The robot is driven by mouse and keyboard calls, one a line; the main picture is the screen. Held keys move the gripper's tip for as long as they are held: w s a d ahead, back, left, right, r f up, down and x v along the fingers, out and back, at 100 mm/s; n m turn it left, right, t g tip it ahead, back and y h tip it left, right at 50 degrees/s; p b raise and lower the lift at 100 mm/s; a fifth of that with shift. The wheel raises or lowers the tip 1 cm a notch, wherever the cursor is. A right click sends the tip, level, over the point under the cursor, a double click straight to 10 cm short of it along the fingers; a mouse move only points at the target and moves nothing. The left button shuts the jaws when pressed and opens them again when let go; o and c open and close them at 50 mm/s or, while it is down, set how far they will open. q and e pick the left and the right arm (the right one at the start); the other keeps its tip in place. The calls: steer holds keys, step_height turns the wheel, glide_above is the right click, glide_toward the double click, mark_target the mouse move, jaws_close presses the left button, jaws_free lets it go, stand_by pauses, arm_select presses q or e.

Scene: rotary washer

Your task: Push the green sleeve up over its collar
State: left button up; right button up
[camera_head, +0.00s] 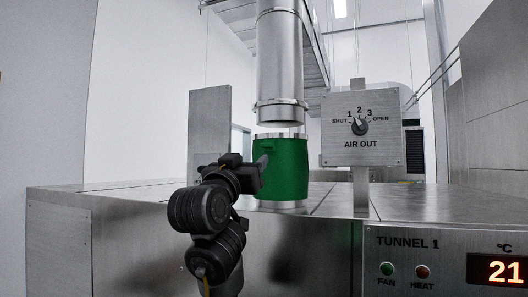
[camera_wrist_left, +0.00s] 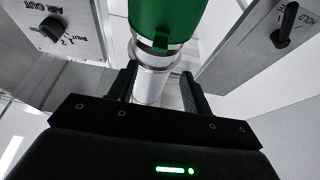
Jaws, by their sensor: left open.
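The green sleeve (camera_head: 285,172) stands upright around a metal stub on the machine top. A thin metal rim (camera_head: 280,135) shows above its upper edge. The silver duct (camera_head: 280,60) hangs above, with a clamp ring (camera_head: 280,104) near its lower end and a narrow gap below. My left gripper (camera_head: 259,172) is open at the sleeve's left front; contact cannot be told. In the left wrist view the sleeve (camera_wrist_left: 165,15) is at the top, with a small green tab (camera_wrist_left: 160,42), and the open fingers show to either side of the metal pipe. My right gripper is not in view.
The AIR OUT box (camera_head: 361,128) with its dial stands on a post right of the sleeve. An upright metal panel (camera_head: 209,120) is behind at left. The TUNNEL 1 panel (camera_head: 430,262) is at front right. The left machine top is clear.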

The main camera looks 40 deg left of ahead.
mark_target(265, 146)
arm_select(q)
steer(key=p+x, duration=0.4)
steer(key=x, duration=0.5)
steer(key=shift+w+r, duration=0.25)
steer(key=shift+w+a+r+p, duration=0.1)
steer(key=shift+w+a+p, duration=0.3)
steer(key=shift+w, duration=0.15)
steer(key=shift+c, duration=0.3)
steer(key=shift+d, duration=0.1)
steer(key=c, duration=0.4)
jaws_close()
